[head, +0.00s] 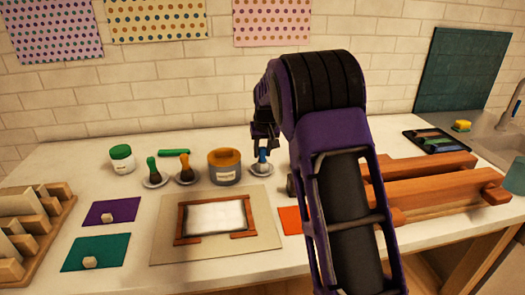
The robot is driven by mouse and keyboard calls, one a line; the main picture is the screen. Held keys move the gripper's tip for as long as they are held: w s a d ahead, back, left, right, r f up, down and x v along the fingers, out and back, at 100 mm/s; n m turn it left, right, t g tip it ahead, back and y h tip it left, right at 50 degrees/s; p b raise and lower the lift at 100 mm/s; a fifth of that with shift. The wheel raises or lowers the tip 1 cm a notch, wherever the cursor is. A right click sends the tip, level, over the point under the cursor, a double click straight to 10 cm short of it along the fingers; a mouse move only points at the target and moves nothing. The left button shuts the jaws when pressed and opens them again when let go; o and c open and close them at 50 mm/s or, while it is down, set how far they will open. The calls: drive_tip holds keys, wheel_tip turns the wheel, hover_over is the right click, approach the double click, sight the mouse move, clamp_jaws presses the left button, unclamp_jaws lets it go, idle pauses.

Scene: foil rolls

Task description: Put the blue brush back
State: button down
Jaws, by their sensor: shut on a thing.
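The blue brush (262,156) stands roughly upright over a small pale saucer (262,170) at the back of the counter. My gripper (263,146) is above the saucer, shut on the top of the brush handle. I cannot tell whether the brush tip touches the saucer. A green-handled brush (152,167) and an orange-handled brush (185,165) stand in similar saucers to the left.
A green-lidded jar (122,158) is further left. A framed foil sheet (215,217) lies in front. Wooden press beams (425,182) are at right. My arm hides part of the counter.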

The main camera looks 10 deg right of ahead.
unclamp_jaws()
idle(0.5)
drive_tip(key=shift+r, duration=0.1)
idle(0.5)
drive_tip(key=shift+r+p, duration=3.1)
drive_tip(key=shift+r, duration=1.3)
